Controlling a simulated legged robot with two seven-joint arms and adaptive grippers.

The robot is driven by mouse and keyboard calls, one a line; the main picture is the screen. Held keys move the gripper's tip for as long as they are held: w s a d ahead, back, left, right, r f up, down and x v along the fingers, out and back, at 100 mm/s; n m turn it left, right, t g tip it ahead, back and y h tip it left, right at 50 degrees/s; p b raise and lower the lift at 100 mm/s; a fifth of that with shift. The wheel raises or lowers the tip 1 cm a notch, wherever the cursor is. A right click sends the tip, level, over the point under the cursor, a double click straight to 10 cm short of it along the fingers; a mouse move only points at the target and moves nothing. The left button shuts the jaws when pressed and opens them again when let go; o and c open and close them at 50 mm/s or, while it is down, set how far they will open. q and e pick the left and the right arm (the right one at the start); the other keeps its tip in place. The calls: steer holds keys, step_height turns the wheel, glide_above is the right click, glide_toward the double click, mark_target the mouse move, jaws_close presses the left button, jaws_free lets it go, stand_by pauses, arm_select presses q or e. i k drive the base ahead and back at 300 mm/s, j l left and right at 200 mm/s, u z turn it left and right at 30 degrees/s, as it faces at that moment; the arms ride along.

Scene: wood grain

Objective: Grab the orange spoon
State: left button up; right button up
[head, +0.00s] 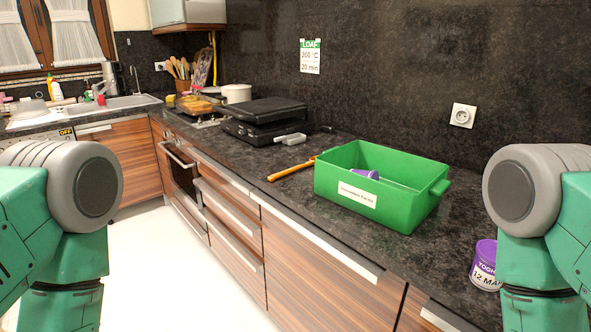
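The orange spoon (290,170) lies on the dark countertop, just left of the green bin. It is long and thin, and its far end reaches close to the bin's left corner. I cannot tell whether it touches the bin. My two arms stand at the left and right edges of the head view, both apart from the spoon. Neither gripper is in the picture.
A green bin (346,208) with a white label holds a purple-and-white item (365,174). A purple yoghurt tub (486,266) stands near my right arm. A black grill (264,121) with a grey handle sits behind the spoon. Wooden drawers front the counter.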

mark_target(271, 179)
steer(key=u, duration=1)
steer(key=i+u, duration=0.4)
steer(key=i, duration=3.05)
steer(key=i+z, duration=0.3)
steer(key=z, duration=0.15)
steer(key=i+j+z, duration=0.15)
steer(key=z, duration=0.3)
steer(key=i+j+z, duration=0.25)
steer(key=z, duration=0.2)
steer(key=i+z, duration=0.1)
steer(key=z, duration=2.15)
